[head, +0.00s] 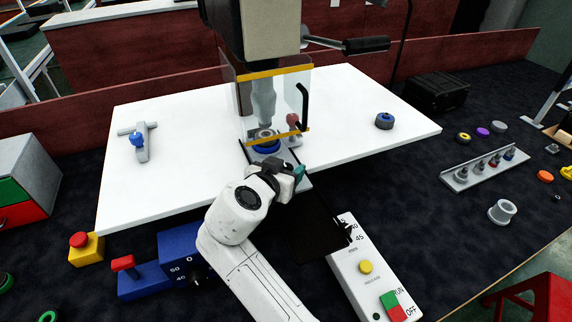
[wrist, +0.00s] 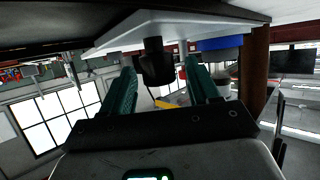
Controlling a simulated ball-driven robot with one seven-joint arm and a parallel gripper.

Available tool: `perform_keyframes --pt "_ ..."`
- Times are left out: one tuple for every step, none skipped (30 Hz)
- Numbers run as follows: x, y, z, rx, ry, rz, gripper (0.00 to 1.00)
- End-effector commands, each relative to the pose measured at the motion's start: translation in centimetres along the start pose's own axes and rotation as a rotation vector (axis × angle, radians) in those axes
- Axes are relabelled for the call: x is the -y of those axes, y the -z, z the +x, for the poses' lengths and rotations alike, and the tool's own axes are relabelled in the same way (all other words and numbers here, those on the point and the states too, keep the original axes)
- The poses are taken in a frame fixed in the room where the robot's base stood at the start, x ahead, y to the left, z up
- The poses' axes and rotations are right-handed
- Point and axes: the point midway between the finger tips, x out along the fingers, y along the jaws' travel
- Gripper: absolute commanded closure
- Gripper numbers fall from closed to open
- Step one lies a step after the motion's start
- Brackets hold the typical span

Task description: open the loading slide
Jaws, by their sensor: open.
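The loading slide seems to be the narrow dark-edged track (head: 318,232) running from under the press toward the front of the white table. A blue round fixture (head: 266,146) sits at its rear end, under the press spindle. My gripper (head: 299,172) is at the slide's front part, low over the table edge. In the wrist view my gripper (wrist: 161,68) is open, with a green finger on each side of a dark knob (wrist: 154,60). The knob looks attached to a pale plate (wrist: 185,28). I cannot tell whether the fingers touch it. My wrist hides part of the slide.
A clear guard (head: 296,92) with yellow edges and a black handle stands before the spindle. A white control panel (head: 368,268) is at front right, a blue box (head: 182,250) at front left.

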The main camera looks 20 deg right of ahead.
Motion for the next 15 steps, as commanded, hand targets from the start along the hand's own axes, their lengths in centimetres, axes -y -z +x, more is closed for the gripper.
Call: perform_keyframes --pt "-0.02 0.06 0.34 0.000 0.000 0.000 0.39" --pt "-0.02 0.04 0.49 0.000 0.000 0.000 0.39" --pt "-0.02 0.01 0.64 0.000 0.000 0.000 0.39" --pt "-0.02 0.00 0.72 0.001 0.000 0.000 0.39" --pt "-0.03 -0.02 0.77 0.001 0.000 0.000 0.39" --pt "-0.02 -0.03 0.80 0.001 0.000 0.000 0.39" --pt "-0.02 -0.03 0.81 0.001 0.000 0.000 0.39" --pt "-0.02 -0.03 0.80 0.001 0.000 0.000 0.39" --pt "-0.02 -0.03 0.79 0.001 0.000 0.000 0.39" --pt "-0.02 -0.03 0.79 0.000 0.000 0.000 0.39" --pt "-0.02 -0.03 0.78 0.000 0.000 0.000 0.39" --pt "-0.01 -0.02 0.78 0.000 0.000 0.000 0.40" --pt "-0.02 -0.02 0.77 0.000 0.000 0.000 0.43" --pt "-0.01 -0.03 0.77 0.000 0.000 0.000 0.46" --pt "-0.01 -0.02 0.76 0.000 0.001 0.000 0.50"
